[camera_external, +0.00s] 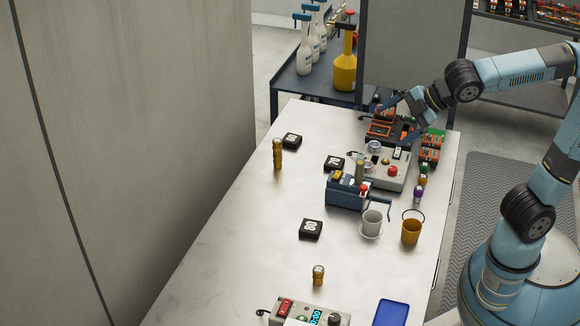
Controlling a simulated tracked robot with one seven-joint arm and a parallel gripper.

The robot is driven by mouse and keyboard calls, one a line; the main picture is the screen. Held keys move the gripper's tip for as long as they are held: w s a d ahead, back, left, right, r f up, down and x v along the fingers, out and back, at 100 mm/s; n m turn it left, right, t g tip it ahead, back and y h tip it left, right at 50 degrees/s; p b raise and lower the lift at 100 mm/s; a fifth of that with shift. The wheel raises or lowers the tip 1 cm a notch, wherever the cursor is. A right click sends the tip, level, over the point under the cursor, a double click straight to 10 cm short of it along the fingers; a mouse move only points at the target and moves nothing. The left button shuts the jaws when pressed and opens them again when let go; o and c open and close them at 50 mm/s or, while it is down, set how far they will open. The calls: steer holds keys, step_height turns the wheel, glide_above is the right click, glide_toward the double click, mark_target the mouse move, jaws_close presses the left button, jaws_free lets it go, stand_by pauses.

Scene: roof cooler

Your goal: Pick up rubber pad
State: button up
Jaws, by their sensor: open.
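Several flat black square blocks with white markings lie on the pale table; I cannot tell for sure whether they are rubber pads. One black block (292,140) is at the far left, another black block (334,162) is behind the blue cranked box, and a third black block (311,229) is nearer the middle. My gripper (391,127) is open at the far right of the table, with its blue fingers spread above the black-and-orange items. What lies between the fingers is too small to tell, and the arm hides part of that area.
A grey control box (397,181) and a blue cranked box (343,196) stand close to my gripper. A wall is at left.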

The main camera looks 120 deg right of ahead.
steer(key=w+d+n+h, duration=0.2)
steer(key=d+n+h, duration=0.5)
steer(key=d, duration=2)
steer(key=s+d+f+n+y, duration=0.1)
steer(key=s+d+f+n, duration=0.1)
steer(key=s+d+n, duration=0.4)
steer(key=s+d+f+n+y, duration=0.1)
steer(key=s+d+f+n, duration=0.15)
steer(key=d+n, duration=0.75)
steer(key=m, duration=0.1)
glide_toward(291, 138)
steer(key=shift+w+d+f+t, duration=0.15)
steer(key=shift+w+d+f, duration=0.1)
steer(key=shift+d+f, duration=0.25)
steer(key=shift+w+d+f+t, duration=0.15)
steer(key=shift+w+d+f, duration=0.1)
steer(key=shift+d+f, duration=0.2)
steer(key=shift+r+x, duration=0.15)
steer(key=shift+x, duration=1.45)
steer(key=shift+r+x, duration=0.15)
steer(key=shift+x, duration=1.45)
steer(key=shift+w, duration=0.1)
steer(key=shift+c, duration=0.4)
steer(key=c, duration=1)
